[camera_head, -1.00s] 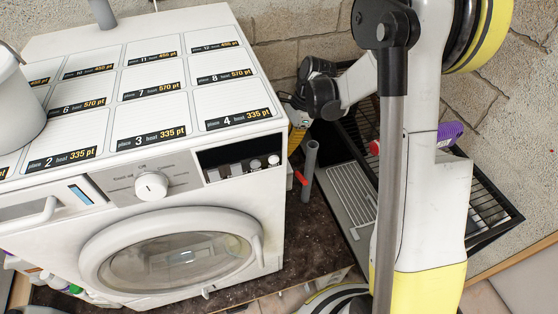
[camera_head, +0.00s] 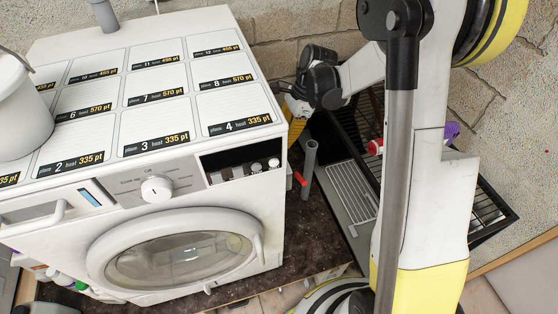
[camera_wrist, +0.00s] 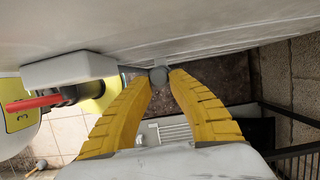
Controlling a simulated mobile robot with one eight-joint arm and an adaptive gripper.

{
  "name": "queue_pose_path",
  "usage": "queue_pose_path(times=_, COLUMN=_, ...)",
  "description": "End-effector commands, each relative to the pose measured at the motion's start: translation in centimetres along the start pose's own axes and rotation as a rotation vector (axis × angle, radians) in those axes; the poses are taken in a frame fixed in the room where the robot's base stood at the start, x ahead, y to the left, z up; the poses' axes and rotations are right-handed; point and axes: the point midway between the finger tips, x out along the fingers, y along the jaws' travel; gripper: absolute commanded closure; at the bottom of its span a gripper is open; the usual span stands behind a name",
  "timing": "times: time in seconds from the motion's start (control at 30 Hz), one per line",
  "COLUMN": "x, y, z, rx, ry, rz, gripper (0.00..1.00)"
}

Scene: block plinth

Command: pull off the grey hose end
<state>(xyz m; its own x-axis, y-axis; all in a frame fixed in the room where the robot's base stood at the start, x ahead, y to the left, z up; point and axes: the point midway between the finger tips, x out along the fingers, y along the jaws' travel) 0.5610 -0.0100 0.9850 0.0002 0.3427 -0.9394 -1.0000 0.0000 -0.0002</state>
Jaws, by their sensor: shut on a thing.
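The grey hose end (camera_wrist: 158,76) shows in the wrist view as a small round grey piece between my fingertips, close to a large pale panel. My gripper (camera_wrist: 160,79) is shut on it with its two yellow ribbed fingers. In the head view my gripper (camera_head: 297,124) is at the far right side of the white washing machine (camera_head: 190,170), with yellow fingers partly hidden behind the machine's edge. The hose end cannot be made out in the head view.
A grey upright pipe (camera_head: 310,160) with a red handle (camera_head: 300,179) stands right of the machine. A grey slatted panel (camera_head: 352,195) and black wire rack (camera_head: 488,210) lie beyond it. A white bucket (camera_head: 20,110) is on the machine. A stone wall (camera_head: 300,50) is behind.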

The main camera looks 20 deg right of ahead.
Motion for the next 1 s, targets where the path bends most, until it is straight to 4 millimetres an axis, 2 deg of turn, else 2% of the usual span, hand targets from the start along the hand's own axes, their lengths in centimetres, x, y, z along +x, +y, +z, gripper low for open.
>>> queue_pose_path(times=0.33, x=-0.3, y=0.0, z=0.1, rx=0.0, ry=0.0, rz=0.0, gripper=1.0)
queue_pose_path(times=0.7, x=-3.7, y=0.0, z=1.4, rx=0.0, ry=0.0, rz=0.0, gripper=1.0)
queue_pose_path(times=1.0, x=-3.7, y=0.0, z=1.4, rx=0.0, ry=0.0, rz=0.0, gripper=1.0)
